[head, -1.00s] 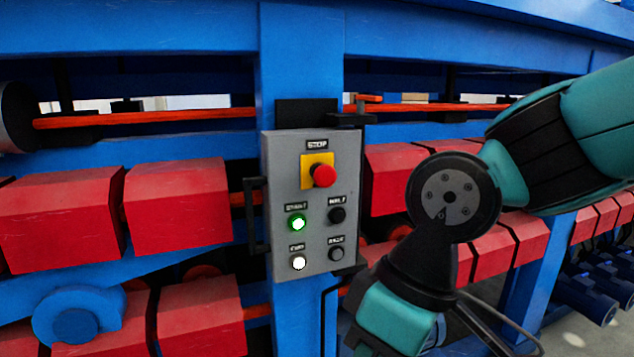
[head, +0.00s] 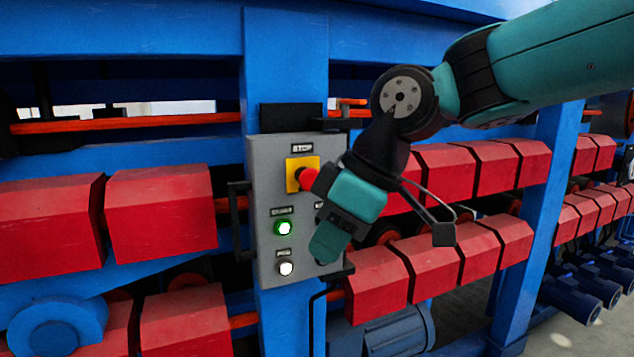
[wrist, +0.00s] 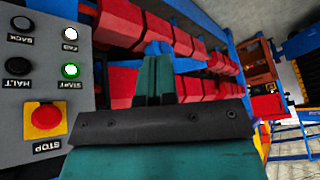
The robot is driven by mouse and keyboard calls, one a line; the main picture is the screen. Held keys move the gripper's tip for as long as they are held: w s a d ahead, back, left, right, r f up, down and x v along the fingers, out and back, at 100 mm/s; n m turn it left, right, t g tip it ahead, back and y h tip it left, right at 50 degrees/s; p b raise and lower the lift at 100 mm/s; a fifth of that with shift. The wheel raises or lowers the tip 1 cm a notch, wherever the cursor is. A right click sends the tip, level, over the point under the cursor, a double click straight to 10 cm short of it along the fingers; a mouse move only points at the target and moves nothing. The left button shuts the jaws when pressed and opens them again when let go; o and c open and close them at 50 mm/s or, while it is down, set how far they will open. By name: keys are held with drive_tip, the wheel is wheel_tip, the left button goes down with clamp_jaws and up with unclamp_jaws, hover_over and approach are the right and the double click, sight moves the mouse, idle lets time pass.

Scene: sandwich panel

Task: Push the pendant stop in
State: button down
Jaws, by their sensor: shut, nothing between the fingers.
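The red stop button (head: 306,179) sits on a yellow square at the top of the grey pendant box (head: 263,158), under a STOP label. My arm covers part of its right side in the head view. In the wrist view the stop button (wrist: 46,116) is whole, at lower left on the box (wrist: 18,153), which appears upside down. My gripper (head: 328,246) is shut and empty, pointing down in front of the box's lower right part, below the stop button. In the wrist view its closed fingertips (wrist: 157,48) are to the right of the box, apart from the button.
The green-lit START button (head: 283,228) and the white-lit button (head: 286,268) are left of my gripper. The HALT button (wrist: 17,67) and BACK button (wrist: 22,23) are hidden in the head view. A black handle (head: 238,220) flanks the box; red blocks (head: 440,262) line the blue frame.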

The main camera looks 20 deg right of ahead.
sight(308, 178)
drive_tip(key=w+d+r+n+t+h+b, duration=0.1)
drive_tip(key=w+d+r+n+t, duration=0.2)
drive_tip(key=w+d+r, duration=0.7)
drive_tip(key=shift+w+n+t, duration=0.3)
drive_tip(key=shift+w+n, duration=0.2)
drive_tip(key=shift+n, duration=0.6)
drive_tip(key=shift+d, duration=0.1)
drive_tip(key=w+a+f+p, duration=0.2)
drive_tip(key=w+f+p, duration=0.1)
drive_tip(key=w+f, duration=0.5)
drive_tip(key=shift+w+a, duration=0.4)
drive_tip(key=shift+w, duration=0.1)
